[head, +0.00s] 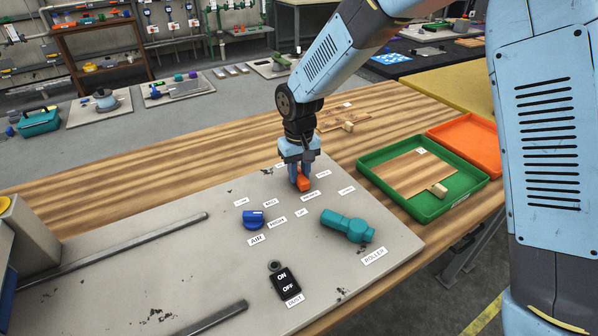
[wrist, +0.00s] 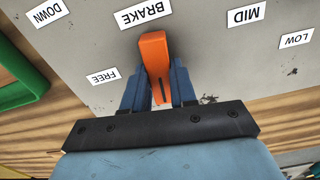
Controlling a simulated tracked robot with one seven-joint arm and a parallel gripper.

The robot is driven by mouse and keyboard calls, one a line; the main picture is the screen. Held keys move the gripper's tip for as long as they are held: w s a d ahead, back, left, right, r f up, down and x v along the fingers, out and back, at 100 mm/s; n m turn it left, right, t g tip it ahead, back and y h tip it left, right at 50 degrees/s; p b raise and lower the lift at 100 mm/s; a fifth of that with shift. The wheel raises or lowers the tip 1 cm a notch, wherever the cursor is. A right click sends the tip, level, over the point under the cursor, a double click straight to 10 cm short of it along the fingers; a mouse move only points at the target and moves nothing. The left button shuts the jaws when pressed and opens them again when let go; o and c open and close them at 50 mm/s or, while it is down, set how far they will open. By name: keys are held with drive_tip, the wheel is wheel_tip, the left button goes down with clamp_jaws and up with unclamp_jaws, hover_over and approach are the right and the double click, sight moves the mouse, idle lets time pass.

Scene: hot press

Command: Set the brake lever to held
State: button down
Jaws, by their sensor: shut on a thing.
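The brake lever is a short orange handle (head: 304,183) on the grey panel, behind the blue knob and the teal handle. In the wrist view the orange lever (wrist: 153,55) has its broad end close to the BRAKE label (wrist: 145,12). Its end with a dark line points away from that label, toward my gripper's palm. The FREE label (wrist: 103,77) lies to its left. My gripper (head: 299,176) points down at the lever; its blue fingers (wrist: 158,88) stand on both sides, shut on it. I cannot read a HELD label; the gripper covers part of that area.
A blue AIR knob (head: 253,219), a teal ROLLER handle (head: 346,225) and a black DUST switch (head: 285,281) share the panel (head: 230,270). A green tray (head: 463,191) with a wooden board and an orange tray (head: 470,133) stand to the right.

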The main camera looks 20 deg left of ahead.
sight(299, 174)
drive_tip(key=shift+n, duration=0.8)
drive_tip(key=c, duration=0.9)
unclamp_jaws()
drive_tip(key=shift+r, duration=0.15)
wheel_tip(299, 174, up, 14)
drive_tip(key=shift+f, duration=0.25)
